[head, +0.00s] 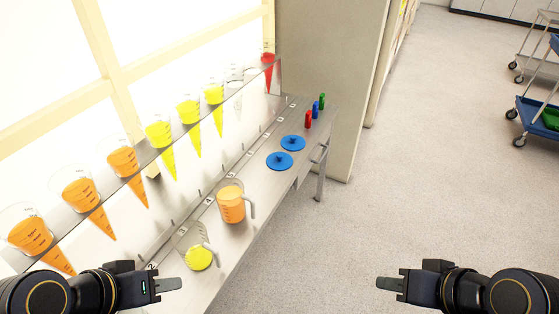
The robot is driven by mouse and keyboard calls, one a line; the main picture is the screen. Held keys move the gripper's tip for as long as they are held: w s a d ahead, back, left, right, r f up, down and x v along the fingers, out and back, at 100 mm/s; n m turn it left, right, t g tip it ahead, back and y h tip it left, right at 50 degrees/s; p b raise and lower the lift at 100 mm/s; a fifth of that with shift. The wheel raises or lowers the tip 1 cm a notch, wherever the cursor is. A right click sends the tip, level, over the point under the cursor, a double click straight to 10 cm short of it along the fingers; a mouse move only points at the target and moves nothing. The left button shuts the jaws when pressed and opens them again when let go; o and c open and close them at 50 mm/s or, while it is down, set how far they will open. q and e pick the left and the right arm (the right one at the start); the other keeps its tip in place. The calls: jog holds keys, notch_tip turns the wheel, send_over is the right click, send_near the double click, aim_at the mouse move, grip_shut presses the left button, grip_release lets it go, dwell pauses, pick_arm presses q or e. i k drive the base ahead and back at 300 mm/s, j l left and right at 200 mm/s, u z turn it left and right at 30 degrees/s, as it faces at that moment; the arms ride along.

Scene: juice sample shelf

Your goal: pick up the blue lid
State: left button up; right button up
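Two round blue lids with raised knobs lie flat on the lower shelf: the farther blue lid (299,146) and the nearer blue lid (272,164). They sit close together, past the orange jug. My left gripper (178,284) is at the lower left, in front of the near end of the shelf and well apart from both lids. My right gripper (381,284) is at the lower right over the floor, also far from them. Nothing shows held at either gripper. Their fingers are seen edge-on, so I cannot tell how far apart they are.
An orange jug (231,205) and a jug with yellow liquid (199,257) stand nearer on the lower shelf (262,198). Red, blue and green small items stand past the lids. Several cones hang in the upper rack. A wall (325,80) rises behind.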

aim_at(278, 162)
jog(key=u, duration=1.2)
jog(key=i+l+u, duration=0.1)
jog(key=l+u, duration=1.25)
jog(key=k+l+u, duration=0.15)
jog(key=l+u, duration=0.3)
jog(key=k+l, duration=0.15)
jog(key=l, duration=0.2)
jog(key=k+l+u, duration=0.1)
jog(key=l, duration=0.3)
jog(key=k+l, duration=0.15)
jog(key=l, duration=0.2)
jog(key=k+l, duration=0.15)
jog(key=l, duration=0.2)
jog(key=k+l+u, duration=0.1)
jog(key=l, duration=0.25)
jog(key=k+l, duration=0.2)
jog(key=l, duration=0.15)
